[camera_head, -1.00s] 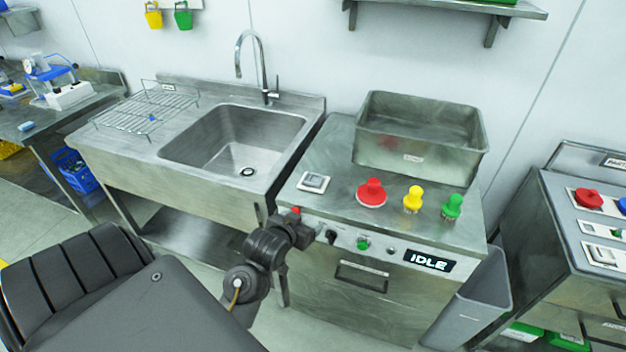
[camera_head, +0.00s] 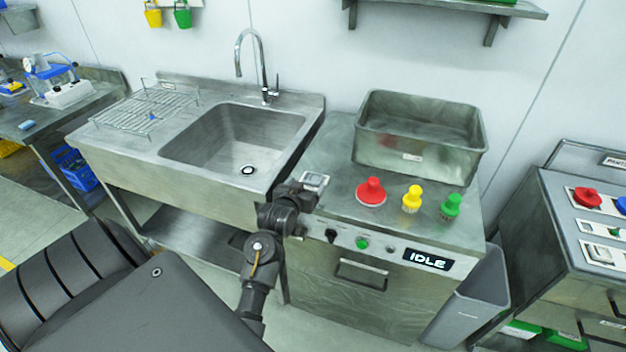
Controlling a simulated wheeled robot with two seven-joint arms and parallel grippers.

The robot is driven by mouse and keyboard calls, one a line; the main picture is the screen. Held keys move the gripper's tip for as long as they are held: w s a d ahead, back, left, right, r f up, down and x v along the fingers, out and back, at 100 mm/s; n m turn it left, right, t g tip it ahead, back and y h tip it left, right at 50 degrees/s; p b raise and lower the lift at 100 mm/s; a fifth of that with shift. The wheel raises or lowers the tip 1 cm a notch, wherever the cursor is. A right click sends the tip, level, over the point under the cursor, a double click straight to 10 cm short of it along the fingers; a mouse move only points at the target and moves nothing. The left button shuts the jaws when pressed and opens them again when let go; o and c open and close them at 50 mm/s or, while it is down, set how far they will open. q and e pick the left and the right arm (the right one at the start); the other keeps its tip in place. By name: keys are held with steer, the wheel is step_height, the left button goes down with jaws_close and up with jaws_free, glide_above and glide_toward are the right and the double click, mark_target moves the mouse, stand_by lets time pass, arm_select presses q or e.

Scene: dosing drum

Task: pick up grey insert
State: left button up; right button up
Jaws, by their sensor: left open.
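The grey insert (camera_head: 314,180) is a small, pale, square piece near the left front corner of the steel machine's top (camera_head: 335,165). My left gripper (camera_head: 302,188) is right at the insert's near-left side, over the machine's front left corner. It is open, and its fingers hide part of the insert. I cannot tell whether the fingers touch the insert. My right gripper is not in view.
Red (camera_head: 371,191), yellow (camera_head: 412,198) and green (camera_head: 451,205) knobbed pieces stand right of the insert. A steel bin (camera_head: 410,155) is behind them. A sink (camera_head: 235,140) lies to the left. The machine's front panel reads IDLE (camera_head: 428,260).

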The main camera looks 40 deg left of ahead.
mark_target(315, 175)
arm_select(q)
steer(key=shift+w+a, duration=0.1)
steer(key=shift+w, duration=0.25)
steer(key=p+x, duration=0.1)
steer(key=x, duration=0.2)
steer(key=shift+w+a+f+p, duration=0.15)
steer(key=shift+w+p, duration=0.1)
steer(key=shift+p, duration=0.05)
steer(key=shift+w+a+f, duration=0.15)
steer(key=shift+w+f, duration=0.05)
steer(key=shift+w, duration=0.15)
steer(key=c, duration=0.9)
steer(key=shift+c, duration=0.9)
